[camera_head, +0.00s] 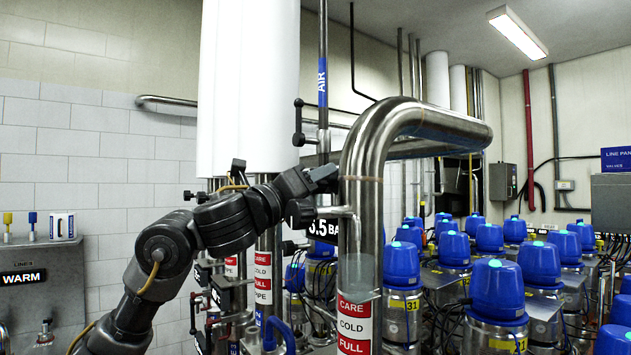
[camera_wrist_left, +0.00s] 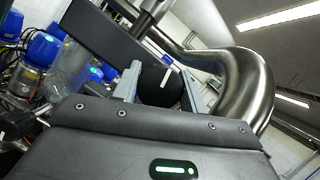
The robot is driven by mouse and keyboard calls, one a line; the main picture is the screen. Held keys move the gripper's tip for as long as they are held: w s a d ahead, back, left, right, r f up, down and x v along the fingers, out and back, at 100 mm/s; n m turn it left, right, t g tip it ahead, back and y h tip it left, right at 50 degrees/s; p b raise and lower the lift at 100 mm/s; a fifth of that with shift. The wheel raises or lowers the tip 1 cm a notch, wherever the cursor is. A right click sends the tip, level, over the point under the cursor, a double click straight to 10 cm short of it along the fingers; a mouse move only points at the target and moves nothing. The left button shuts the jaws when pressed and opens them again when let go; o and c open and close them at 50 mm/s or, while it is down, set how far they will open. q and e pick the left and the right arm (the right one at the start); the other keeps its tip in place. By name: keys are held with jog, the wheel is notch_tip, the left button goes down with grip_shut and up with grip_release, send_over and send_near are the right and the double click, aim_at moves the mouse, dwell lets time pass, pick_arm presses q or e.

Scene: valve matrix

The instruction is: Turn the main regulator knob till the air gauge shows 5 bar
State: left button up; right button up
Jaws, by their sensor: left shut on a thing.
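My left gripper (camera_head: 323,179) reaches in from the left, close to the thick steel pipe; its fingertips are hard to make out in the head view. In the left wrist view its two fingers (camera_wrist_left: 163,78) are shut on a round black knob (camera_wrist_left: 155,90), one finger on each side. The knob has a white mark on its face. My right gripper is not in view.
The thick steel pipe (camera_head: 362,205) with a CARE COLD FULL label bends right just beside the gripper. Rows of blue-topped valves (camera_head: 489,238) fill the right. A vertical AIR pipe (camera_head: 322,60) stands behind. A WARM panel (camera_head: 60,262) is at the left.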

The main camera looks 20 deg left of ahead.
pick_arm(q)
jog(key=n+y+p, duration=0.1)
jog(key=n+y, duration=0.1)
jog(key=n, duration=0.2)
jog(key=shift+r, duration=0.15)
jog(key=n+p, duration=0.1)
jog(key=n, duration=0.1)
jog(key=shift+n+y+p, duration=0.3)
jog(key=shift+y+p, duration=0.1)
jog(key=shift+n+p, duration=0.3)
jog(key=shift+n, duration=0.2)
jog(key=shift+y, duration=0.4)
jog(key=shift+f, duration=0.2)
jog(key=o, duration=1)
jog(key=shift+w, duration=0.1)
jog(key=shift+c, duration=0.2)
jog(key=b+v, duration=0.5)
jog(key=v, duration=0.6)
